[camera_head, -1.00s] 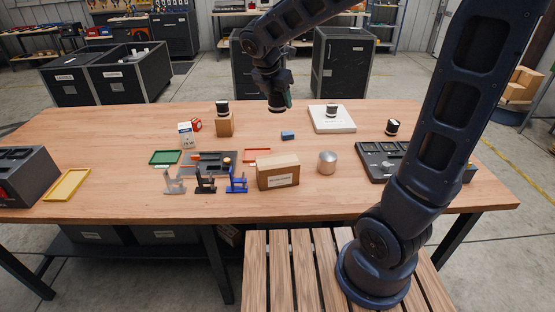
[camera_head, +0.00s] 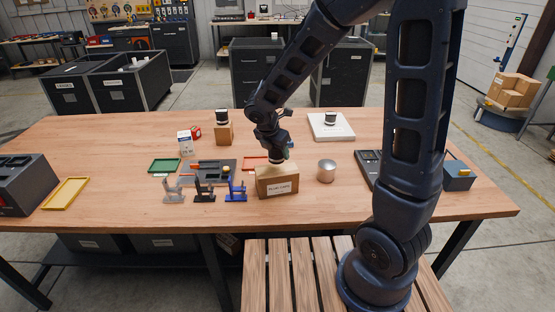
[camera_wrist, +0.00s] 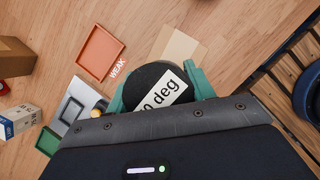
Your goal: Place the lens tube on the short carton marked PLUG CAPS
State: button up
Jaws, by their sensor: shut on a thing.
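The short carton marked PLUG CAPS (camera_head: 278,187) stands near the front middle of the table, label facing the head camera. My gripper (camera_head: 277,155) is directly over it, pointing down. Its green fingers (camera_wrist: 160,88) are shut on the lens tube (camera_wrist: 153,87), a black round piece with a white label ending in "0 deg". In the head view the lens tube (camera_head: 275,161) is at the carton's top; I cannot tell whether it touches. In the wrist view the carton's tan top (camera_wrist: 193,47) shows partly behind the tube.
Black-and-white cylinders sit on a brown box (camera_head: 225,135) and a white box (camera_head: 331,127). Stands (camera_head: 236,191) are left of the carton, a silver cylinder (camera_head: 326,171) right. An orange tray (camera_wrist: 100,52) lies beside it. The front table strip is clear.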

aim_at(278, 159)
jog(key=shift+f, duration=1.8)
jog(key=shift+f, duration=0.1)
jog(key=o, duration=1.2)
jog(key=shift+c, duration=0.2)
